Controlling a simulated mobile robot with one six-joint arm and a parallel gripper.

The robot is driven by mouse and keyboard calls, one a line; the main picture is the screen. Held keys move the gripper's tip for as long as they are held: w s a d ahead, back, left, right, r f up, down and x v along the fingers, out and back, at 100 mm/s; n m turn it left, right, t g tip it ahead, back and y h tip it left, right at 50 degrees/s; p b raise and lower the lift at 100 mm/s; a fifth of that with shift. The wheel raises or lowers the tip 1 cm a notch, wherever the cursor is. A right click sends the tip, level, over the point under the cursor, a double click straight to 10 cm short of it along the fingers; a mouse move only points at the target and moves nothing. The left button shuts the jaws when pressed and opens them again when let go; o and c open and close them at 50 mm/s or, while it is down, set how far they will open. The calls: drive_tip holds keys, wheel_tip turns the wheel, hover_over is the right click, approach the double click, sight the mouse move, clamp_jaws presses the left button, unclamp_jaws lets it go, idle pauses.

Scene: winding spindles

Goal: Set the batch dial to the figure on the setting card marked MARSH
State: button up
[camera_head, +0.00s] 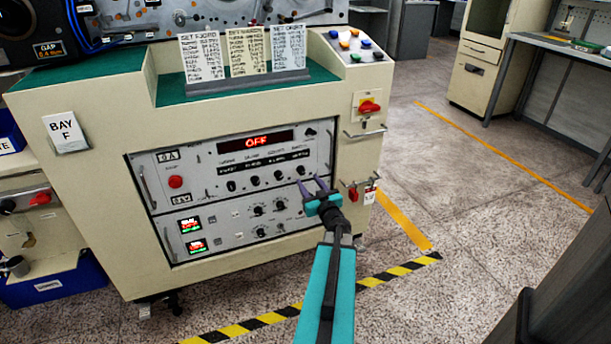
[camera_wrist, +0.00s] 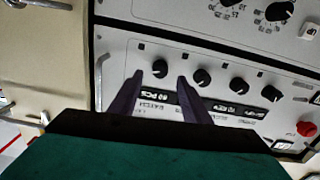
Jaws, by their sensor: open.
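Three setting cards stand in the rack on top of the winder: a left card (camera_head: 201,57), a middle card (camera_head: 246,51) and a right card (camera_head: 288,47). Their print is too small to tell surely which is marked MARSH. The control panel has a row of black knobs. The end knob (camera_head: 301,170), apparently the batch dial, also shows upside down in the wrist view (camera_wrist: 160,68). The small window beside it (camera_wrist: 161,97) seems to read 80 PCS. My gripper (camera_head: 312,188) is open and empty in front of this knob. Its fingertips (camera_wrist: 158,80) straddle it in the picture; contact cannot be told.
A red display (camera_head: 257,141) above the knobs reads OFF. A red button (camera_head: 175,182) sits at the panel's left. A metal handle (camera_wrist: 99,82) stands out beside the end knob. A red switch (camera_head: 369,106) is on the cabinet's right side. The floor to the right is clear.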

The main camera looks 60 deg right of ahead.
sight(303, 173)
drive_tip(key=shift+b+x, duration=0.45)
drive_tip(key=shift+x, duration=2.3)
